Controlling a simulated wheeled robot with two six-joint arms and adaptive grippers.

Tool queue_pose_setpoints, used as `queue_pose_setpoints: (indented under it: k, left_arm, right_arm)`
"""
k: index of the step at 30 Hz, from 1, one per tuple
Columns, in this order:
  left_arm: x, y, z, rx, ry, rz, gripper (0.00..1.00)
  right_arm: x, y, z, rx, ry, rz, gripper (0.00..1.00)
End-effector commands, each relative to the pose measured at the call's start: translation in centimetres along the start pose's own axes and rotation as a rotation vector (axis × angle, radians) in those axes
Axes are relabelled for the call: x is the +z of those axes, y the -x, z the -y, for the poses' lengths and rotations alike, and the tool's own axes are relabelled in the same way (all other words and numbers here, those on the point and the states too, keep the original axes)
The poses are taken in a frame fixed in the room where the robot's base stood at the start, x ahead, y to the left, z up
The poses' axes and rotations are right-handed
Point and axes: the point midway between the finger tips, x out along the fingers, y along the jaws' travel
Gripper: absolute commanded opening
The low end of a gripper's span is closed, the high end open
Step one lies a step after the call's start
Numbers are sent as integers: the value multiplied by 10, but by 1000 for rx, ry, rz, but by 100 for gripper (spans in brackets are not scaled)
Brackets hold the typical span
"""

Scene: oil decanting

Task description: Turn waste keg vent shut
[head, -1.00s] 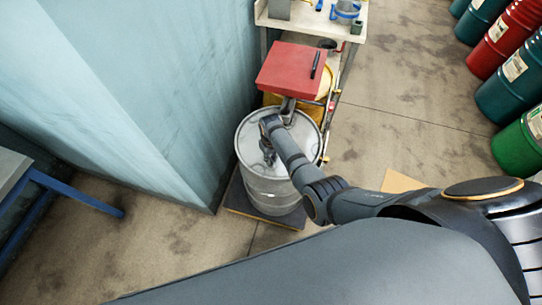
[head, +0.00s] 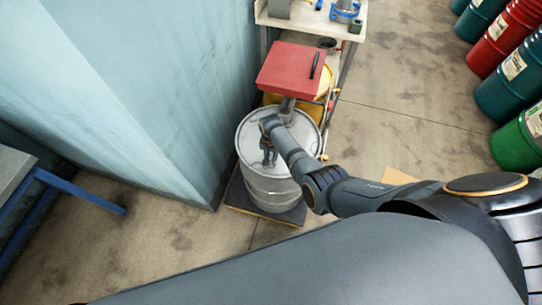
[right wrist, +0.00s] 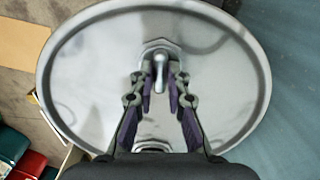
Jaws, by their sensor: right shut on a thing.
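The waste keg (head: 277,186) is a silver metal drum standing by the pale blue wall. Its round lid also fills most of the right wrist view (right wrist: 85,70). The vent (right wrist: 160,64) is a small metal lever on a fitting on the lid, seen in the right wrist view. My right gripper (right wrist: 160,86) points down at the lid, with its purple-padded fingers on either side of the lever and shut on it. In the head view the right gripper (head: 269,157) is small and hides the vent. My left gripper is not in view.
The keg stands on a dark low platform (head: 238,196). Just behind it is a red box-like top (head: 292,70) with a black handle, close to the lid. A workbench (head: 312,18) stands beyond. Several coloured drums (head: 512,70) line the far right. The floor between is clear.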

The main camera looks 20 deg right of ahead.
Motion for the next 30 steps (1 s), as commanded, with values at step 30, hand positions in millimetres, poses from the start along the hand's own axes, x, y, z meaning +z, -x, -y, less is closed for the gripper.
queue_pose_setpoints:
  k: [30]
  left_arm:
    - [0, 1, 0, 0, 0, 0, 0]
  right_arm:
    - [0, 0, 0, 0, -78, -1, 38]
